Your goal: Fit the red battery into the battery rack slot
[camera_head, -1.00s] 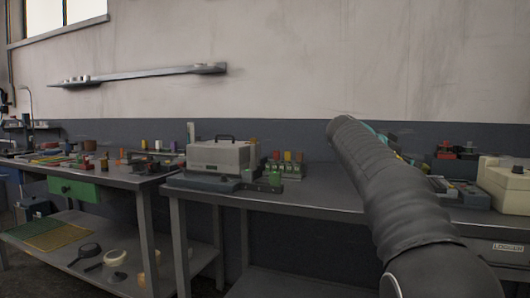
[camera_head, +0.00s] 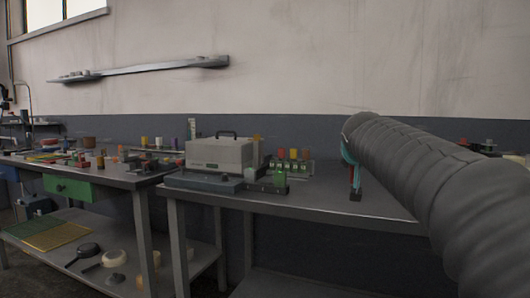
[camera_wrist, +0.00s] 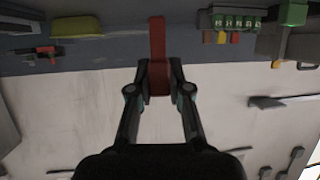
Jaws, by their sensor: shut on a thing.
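My gripper (camera_wrist: 158,80) is shut on the red battery (camera_wrist: 157,40), a long red block standing out between the fingertips in the wrist view. In the head view my gripper (camera_head: 352,172) hangs at the end of the arm over the bench, with the dark reddish end of the battery (camera_head: 355,195) below it. The battery rack (camera_head: 292,167) stands to its left, with green panels and orange and yellow tops. It also shows upper right in the wrist view (camera_wrist: 232,19), apart from the battery. Its free slot cannot be made out.
A grey box with a handle (camera_head: 218,155) stands left of the rack. A low dark unit with a green block (camera_head: 280,179) is in front. The bench top (camera_head: 335,207) is clear between rack and gripper. A wall shelf (camera_head: 140,70) hangs behind.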

